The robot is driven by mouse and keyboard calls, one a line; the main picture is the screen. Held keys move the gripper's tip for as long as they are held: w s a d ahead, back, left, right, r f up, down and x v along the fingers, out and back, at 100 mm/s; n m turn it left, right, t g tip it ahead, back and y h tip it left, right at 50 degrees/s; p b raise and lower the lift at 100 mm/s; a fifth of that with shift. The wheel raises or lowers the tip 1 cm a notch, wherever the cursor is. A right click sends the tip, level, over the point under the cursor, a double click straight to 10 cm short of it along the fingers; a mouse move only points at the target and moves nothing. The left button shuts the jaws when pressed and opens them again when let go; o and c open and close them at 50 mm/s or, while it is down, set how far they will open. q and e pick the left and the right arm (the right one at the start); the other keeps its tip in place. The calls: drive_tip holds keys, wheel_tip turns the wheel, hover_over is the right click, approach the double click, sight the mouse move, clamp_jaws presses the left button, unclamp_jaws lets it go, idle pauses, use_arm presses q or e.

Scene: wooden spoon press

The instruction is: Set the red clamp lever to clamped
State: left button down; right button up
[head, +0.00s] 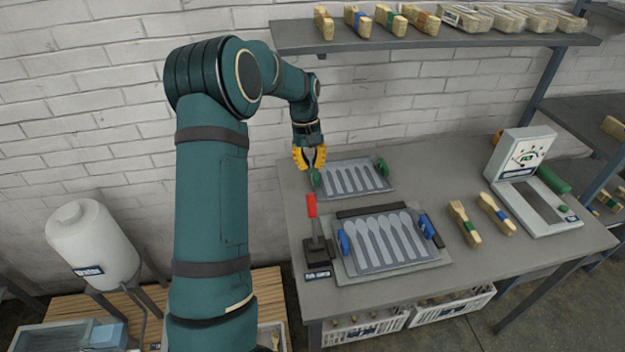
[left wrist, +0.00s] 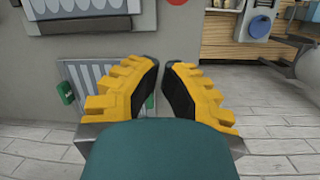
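The red clamp lever (head: 311,206) stands upright on its dark base (head: 318,253) at the table's front left corner, beside the mould plate. Its red end shows as a small patch (left wrist: 177,2) at the top edge of the left wrist view. My left gripper (head: 310,166) has yellow fingers and hangs behind the lever, near the rear plate's left green handle. The gripper (left wrist: 163,64) is open and empty, with a gap between its fingertips. It is apart from the lever. My right gripper is out of view.
The front mould plate (head: 400,264) with spoon shapes and blue handles lies right of the lever. A rear plate (head: 378,187) has green handles. A shelf (head: 430,37) hangs above.

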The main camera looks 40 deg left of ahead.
sight(314, 196)
use_arm(q)
drive_tip(key=s+d+f, duration=0.1)
drive_tip(key=f, duration=0.1)
drive_tip(key=s+d+f+b, duration=0.1)
drive_tip(key=f, duration=0.2)
drive_tip(key=s+d+f, duration=0.1)
drive_tip(key=f, duration=0.1)
drive_tip(key=shift+d+f+b, duration=0.15)
drive_tip(key=shift+d+b, duration=0.15)
drive_tip(key=shift+s+d, duration=0.2)
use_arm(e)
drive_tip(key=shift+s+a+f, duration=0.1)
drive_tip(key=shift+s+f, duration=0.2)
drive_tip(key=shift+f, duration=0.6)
use_arm(q)
drive_tip(key=shift+r, duration=0.2)
